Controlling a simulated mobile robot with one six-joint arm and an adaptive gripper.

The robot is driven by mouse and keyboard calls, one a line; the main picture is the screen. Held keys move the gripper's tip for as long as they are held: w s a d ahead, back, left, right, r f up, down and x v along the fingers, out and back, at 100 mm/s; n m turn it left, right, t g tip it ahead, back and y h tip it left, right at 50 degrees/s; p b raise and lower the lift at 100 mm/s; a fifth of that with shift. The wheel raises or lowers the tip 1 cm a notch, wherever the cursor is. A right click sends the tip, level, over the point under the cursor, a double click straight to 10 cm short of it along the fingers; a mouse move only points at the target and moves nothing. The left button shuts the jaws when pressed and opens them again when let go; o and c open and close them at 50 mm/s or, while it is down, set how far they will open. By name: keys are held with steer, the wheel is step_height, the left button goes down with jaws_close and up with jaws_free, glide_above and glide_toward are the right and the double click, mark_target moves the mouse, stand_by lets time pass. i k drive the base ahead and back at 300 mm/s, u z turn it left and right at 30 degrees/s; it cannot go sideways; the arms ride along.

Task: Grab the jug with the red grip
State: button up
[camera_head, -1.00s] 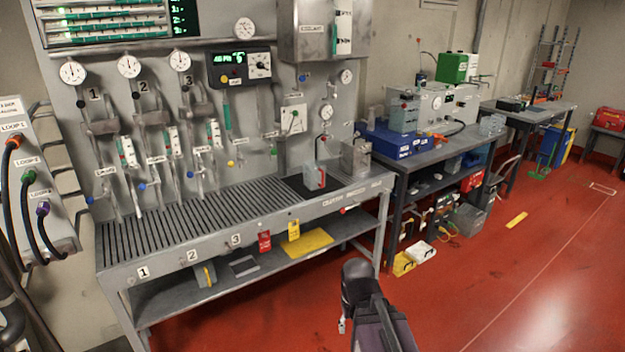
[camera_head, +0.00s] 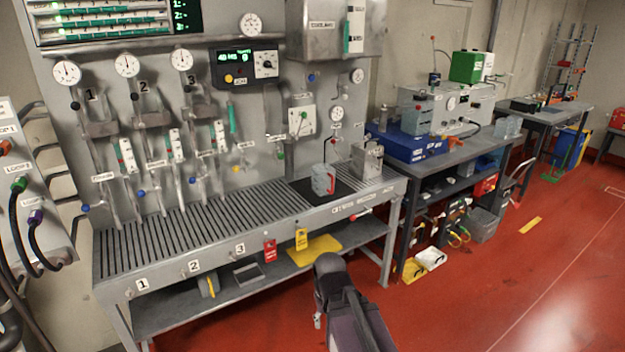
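A small grey jug with a red grip (camera_head: 323,180) stands upright on a black mat (camera_head: 352,187) at the right part of the slatted bench. Its red grip faces the front right. A plain metallic jug-like container (camera_head: 367,160) stands just behind it to the right. My gripper (camera_head: 318,320) shows at the bottom centre as a dark arm end with a small silvery tip, in front of the bench and below its top. It is apart from the jug. Its fingers are too small and hidden to tell whether they are open.
The slatted bench (camera_head: 190,235) has a lower shelf with a yellow pad (camera_head: 315,249). A wall panel with gauges and valves stands behind. A second bench (camera_head: 455,165) is at right. Red floor is open at right.

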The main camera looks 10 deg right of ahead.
mark_target(323, 174)
steer(key=u, duration=0.15)
steer(key=i, duration=1.6)
steer(key=z, duration=0.7)
